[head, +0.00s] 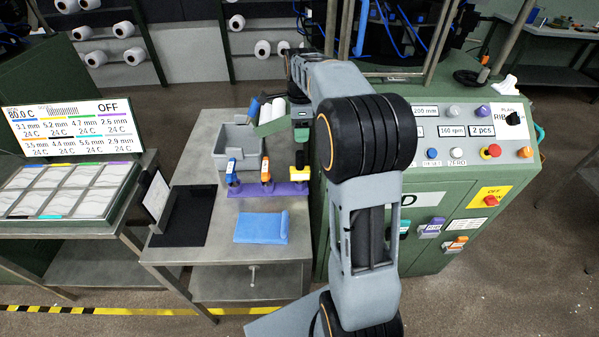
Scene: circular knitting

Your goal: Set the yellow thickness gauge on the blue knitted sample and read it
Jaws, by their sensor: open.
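The yellow thickness gauge (300,173) stands at the right end of a purple rack (262,190) on the grey metal table. A blue gauge (232,172) and an orange gauge (266,172) stand to its left in the same rack. The blue knitted sample (261,228) lies on the table in front of the rack, with a raised, rolled right edge. My gripper (301,140) points down just above and behind the yellow gauge; it is open and empty. My arm partly hides the gripper, and its fingertips are small in this view. The yellow gauge's reading cannot be made out.
A grey bin (238,152) stands behind the rack. A black tray (183,216) with an upright framed card (156,195) is at the table's left. The green machine (450,190) with its control panel stands to the right. Bare table surrounds the sample.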

